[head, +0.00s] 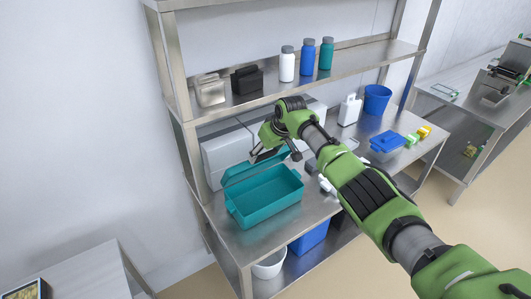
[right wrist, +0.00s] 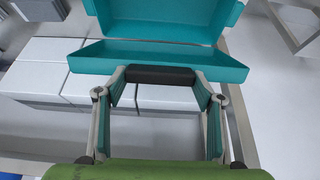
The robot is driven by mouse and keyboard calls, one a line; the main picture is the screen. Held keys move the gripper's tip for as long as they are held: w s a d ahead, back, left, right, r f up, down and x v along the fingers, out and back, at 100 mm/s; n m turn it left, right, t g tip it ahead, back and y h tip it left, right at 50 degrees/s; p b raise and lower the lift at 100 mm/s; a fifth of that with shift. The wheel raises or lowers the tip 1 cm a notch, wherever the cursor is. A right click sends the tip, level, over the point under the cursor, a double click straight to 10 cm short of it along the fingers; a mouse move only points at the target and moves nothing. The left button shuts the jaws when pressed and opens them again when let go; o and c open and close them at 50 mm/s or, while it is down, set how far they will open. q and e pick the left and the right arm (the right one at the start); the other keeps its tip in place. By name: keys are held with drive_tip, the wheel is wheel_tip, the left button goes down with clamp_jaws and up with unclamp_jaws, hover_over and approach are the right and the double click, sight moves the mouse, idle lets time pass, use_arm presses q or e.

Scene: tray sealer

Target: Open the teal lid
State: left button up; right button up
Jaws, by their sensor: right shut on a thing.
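The teal box (head: 265,205) stands on the steel bench with its inside visible. Its teal lid (head: 252,168) is raised and tilted along the box's back edge. In the right wrist view the lid (right wrist: 150,55) lies in front of the open box (right wrist: 160,22). My right gripper (head: 262,152) is at the lid's raised edge. In the right wrist view its fingers (right wrist: 160,88) are either side of a dark bar-shaped handle (right wrist: 160,74) at the lid's edge and are shut on it. My left gripper is not in view.
Pale boxes (head: 226,155) stand behind the teal box, close to my gripper. A shelf (head: 345,67) with bottles hangs above. A blue-lidded container (head: 387,143) and a blue bucket (head: 376,99) are to the right.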

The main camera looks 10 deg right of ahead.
drive_tip(key=shift+r, duration=0.2)
drive_tip(key=o, duration=1.6)
drive_tip(key=shift+s, duration=0.15)
drive_tip(key=v, duration=1.2)
